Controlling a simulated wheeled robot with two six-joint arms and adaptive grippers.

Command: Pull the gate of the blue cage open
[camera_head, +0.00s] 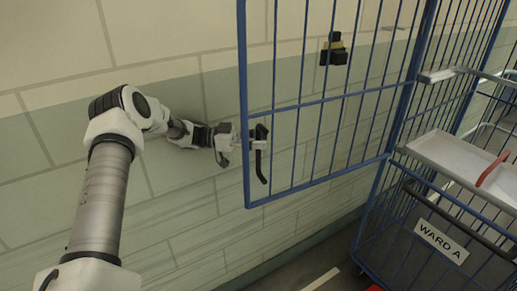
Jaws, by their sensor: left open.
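The blue cage (382,215) stands at the right, with a "WARD A" sign (441,242) on its lower front. Its blue barred gate (340,99) extends to the left of the cage, swung out in front of the wall. My left gripper (240,139) is open at that edge, right beside the handle. Whether its fingers touch the handle or sit around it cannot be told. My right gripper is not in view.
A tiled wall (200,90) runs behind the gate and my left arm. A grey tray (450,162) with a red handle (492,168) is at the cage's right.

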